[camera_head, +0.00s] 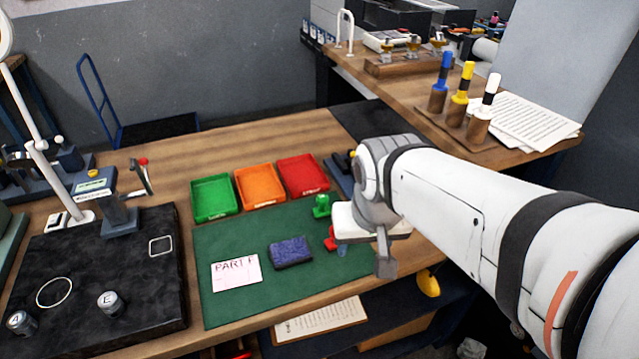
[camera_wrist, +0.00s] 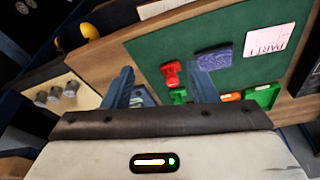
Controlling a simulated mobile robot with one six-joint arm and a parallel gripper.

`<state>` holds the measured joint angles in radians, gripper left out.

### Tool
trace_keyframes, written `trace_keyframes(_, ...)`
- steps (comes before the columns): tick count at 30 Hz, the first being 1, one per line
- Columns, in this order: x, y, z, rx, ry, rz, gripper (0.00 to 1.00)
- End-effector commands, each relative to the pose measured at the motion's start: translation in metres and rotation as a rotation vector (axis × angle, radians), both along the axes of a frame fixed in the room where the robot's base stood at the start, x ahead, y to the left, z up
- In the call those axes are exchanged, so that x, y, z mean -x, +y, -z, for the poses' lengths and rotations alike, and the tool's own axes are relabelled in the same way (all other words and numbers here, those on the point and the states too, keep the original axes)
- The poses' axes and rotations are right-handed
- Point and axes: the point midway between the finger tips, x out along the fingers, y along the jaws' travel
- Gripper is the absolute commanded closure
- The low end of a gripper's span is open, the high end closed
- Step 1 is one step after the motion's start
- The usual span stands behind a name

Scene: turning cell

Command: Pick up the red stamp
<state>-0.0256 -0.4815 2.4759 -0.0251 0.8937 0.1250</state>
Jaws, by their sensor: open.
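The red stamp (camera_wrist: 171,74) lies on the green mat (camera_wrist: 150,47) in the wrist view, showing between and beyond my open fingers. In the head view the red stamp (camera_head: 330,239) shows only in part, at the mat's right side, with my gripper's white body covering the rest. My gripper (camera_wrist: 160,72) is open and empty, with its two blue-grey fingers apart. It hangs over the right edge of the mat, close to the stamp; the exact height cannot be told.
A green stamp (camera_head: 321,206) stands just behind the red one. A dark blue pad (camera_head: 290,252) and a paper card (camera_head: 236,273) lie to the left. Green (camera_head: 213,197), orange (camera_head: 259,185) and red (camera_head: 302,176) trays stand at the mat's back edge.

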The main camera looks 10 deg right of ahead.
Motion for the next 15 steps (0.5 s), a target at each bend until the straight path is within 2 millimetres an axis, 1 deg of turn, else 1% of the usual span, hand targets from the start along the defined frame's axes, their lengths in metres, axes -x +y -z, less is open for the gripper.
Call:
trace_keyframes(1,-0.010,0.008,0.000,-0.004,0.017,0.024,0.46)
trace_keyframes(5,-0.045,0.010,0.007,-0.022,0.056,0.188,0.46)
trace_keyframes(9,-0.087,0.011,0.023,-0.039,0.093,0.391,0.46)
trace_keyframes(12,-0.111,0.013,0.036,-0.045,0.111,0.517,0.46)
trace_keyframes(15,-0.129,0.014,0.049,-0.049,0.121,0.612,0.46)
